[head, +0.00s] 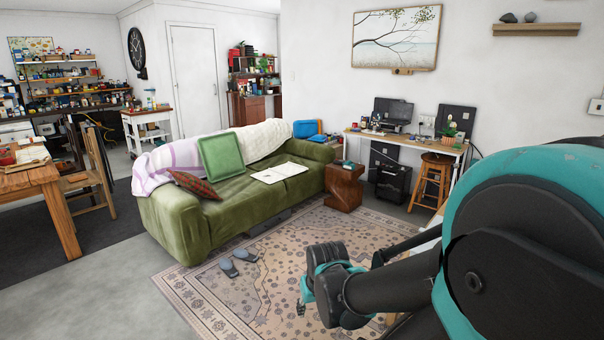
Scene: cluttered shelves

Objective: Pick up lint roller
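I cannot pick out a lint roller anywhere in the head view. Small items on the desk, side table and shelves are too small to identify. My arm reaches in from the right edge, and its dark and teal joints end low in the middle of the view. I cannot make out the fingers of my gripper clearly or see anything held there.
A green sofa (180,222) holds cushions, blankets and an open book (279,173). Slippers (236,262) lie on the patterned rug (205,303). A wooden table (48,178) is at left. Grey floor is clear at lower left.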

